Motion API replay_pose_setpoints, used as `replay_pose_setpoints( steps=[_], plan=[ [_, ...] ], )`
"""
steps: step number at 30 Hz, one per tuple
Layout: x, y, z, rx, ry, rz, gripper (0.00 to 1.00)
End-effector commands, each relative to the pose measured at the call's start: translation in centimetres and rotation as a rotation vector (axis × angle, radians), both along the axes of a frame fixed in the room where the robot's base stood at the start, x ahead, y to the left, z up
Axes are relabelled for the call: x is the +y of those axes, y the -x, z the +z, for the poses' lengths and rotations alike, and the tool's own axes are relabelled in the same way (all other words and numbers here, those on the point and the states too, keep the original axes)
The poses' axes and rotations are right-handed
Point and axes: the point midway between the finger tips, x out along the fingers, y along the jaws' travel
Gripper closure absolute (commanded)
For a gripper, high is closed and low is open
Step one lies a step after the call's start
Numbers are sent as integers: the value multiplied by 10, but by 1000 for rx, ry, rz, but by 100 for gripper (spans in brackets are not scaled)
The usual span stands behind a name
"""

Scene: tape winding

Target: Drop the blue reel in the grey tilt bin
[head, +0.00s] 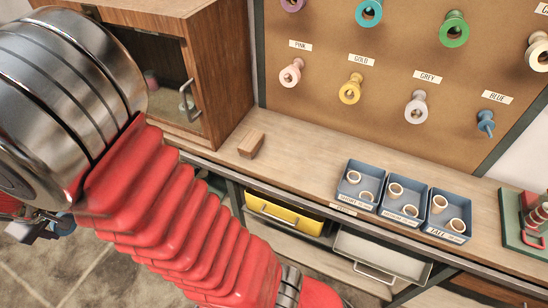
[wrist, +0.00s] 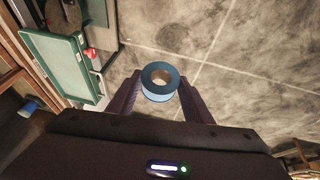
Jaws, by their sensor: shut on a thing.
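The blue reel (wrist: 160,94) shows in the wrist view, a short ring with a tan core. My gripper (wrist: 160,86) is shut on it, with one dark finger at each side, and the floor shows beyond it. A grey bin (head: 380,264) with a bar handle is tilted open under the bench in the head view. I take it for the grey tilt bin; its inside looks empty where I can see it.
A yellow bin (head: 285,214) sits left of the grey one. The bench (head: 300,170) holds a wooden block (head: 251,144) and several blue trays with rings. A pegboard (head: 330,40) stands behind.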

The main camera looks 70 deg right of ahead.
Motion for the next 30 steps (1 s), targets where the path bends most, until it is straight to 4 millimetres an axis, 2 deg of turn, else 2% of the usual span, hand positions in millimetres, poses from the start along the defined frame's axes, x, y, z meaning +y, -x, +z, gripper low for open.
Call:
replay_pose_setpoints(
  steps=[5, 14, 18, 23, 30],
  plan=[
    [-41, 7, 1, -11, 4, -108, 76],
    [-155, 46, 2, -43, 22, -442, 76],
    [-207, 73, 4, -57, 35, -605, 76],
    [-261, 110, 6, -71, 54, -792, 76],
    [-333, 175, 11, -87, 86, -1068, 76]
  ],
)
